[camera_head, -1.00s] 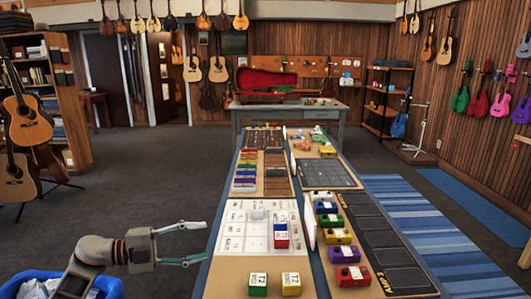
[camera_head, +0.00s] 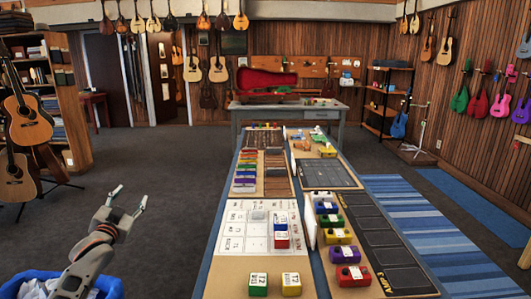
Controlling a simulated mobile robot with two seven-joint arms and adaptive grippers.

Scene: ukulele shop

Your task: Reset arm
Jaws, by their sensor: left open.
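My left gripper (camera_head: 130,201) is open and empty, in the air left of the long table (camera_head: 207,283). Its fingers point up and away from me, over the dark carpet. My left arm rises from the lower left, in front of a blue-lined bin (camera_head: 108,285). My right gripper is not in view.
On the table are a white grid sheet (camera_head: 234,242) with a red, white and blue block (camera_head: 281,236), a green block (camera_head: 258,285) and a yellow block (camera_head: 291,284). Several coloured boxes stand along a black mat (camera_head: 385,257). Guitars (camera_head: 25,120) stand at left.

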